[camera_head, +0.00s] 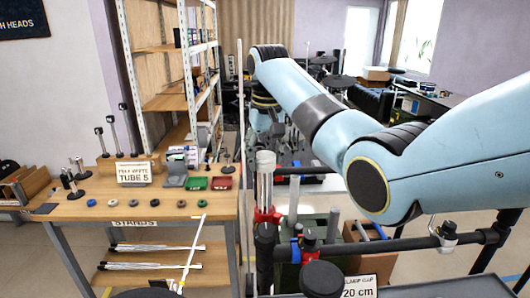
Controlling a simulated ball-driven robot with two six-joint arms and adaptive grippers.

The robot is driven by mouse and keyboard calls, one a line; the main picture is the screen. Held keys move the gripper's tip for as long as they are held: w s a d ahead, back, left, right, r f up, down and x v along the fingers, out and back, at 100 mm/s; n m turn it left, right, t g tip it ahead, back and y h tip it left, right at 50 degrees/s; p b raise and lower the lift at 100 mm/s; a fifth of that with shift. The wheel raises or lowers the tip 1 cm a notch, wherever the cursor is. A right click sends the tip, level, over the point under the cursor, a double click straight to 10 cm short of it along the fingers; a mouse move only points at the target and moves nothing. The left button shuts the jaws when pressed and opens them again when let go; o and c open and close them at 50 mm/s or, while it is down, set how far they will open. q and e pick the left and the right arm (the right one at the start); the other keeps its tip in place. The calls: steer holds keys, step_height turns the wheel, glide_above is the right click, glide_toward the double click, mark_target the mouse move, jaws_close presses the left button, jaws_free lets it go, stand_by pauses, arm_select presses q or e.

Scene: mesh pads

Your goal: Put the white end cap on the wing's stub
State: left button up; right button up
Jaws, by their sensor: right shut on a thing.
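My right arm comes in from the right, and its wrist bends down near the middle. My right gripper (279,133) is small, dark and far off, among dark clutter. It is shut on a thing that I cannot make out. I cannot pick out the white end cap. A black tubular rack (385,245) stands in front, with a long side bar and a grey upright tube (265,170) in a red clamp (267,216). I cannot tell which part is the wing's stub. My left gripper is not in view.
A "20 cm" sign (359,287) stands at the front. Boxes and stands crowd the floor behind the rack.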

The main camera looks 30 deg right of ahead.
steer(key=o, duration=1.1)
steer(key=r, duration=0.7)
steer(key=shift+s+a+r, duration=0.15)
steer(key=shift+s+r, duration=0.1)
steer(key=shift+s, duration=0.15)
steer(key=shift+f, duration=0.1)
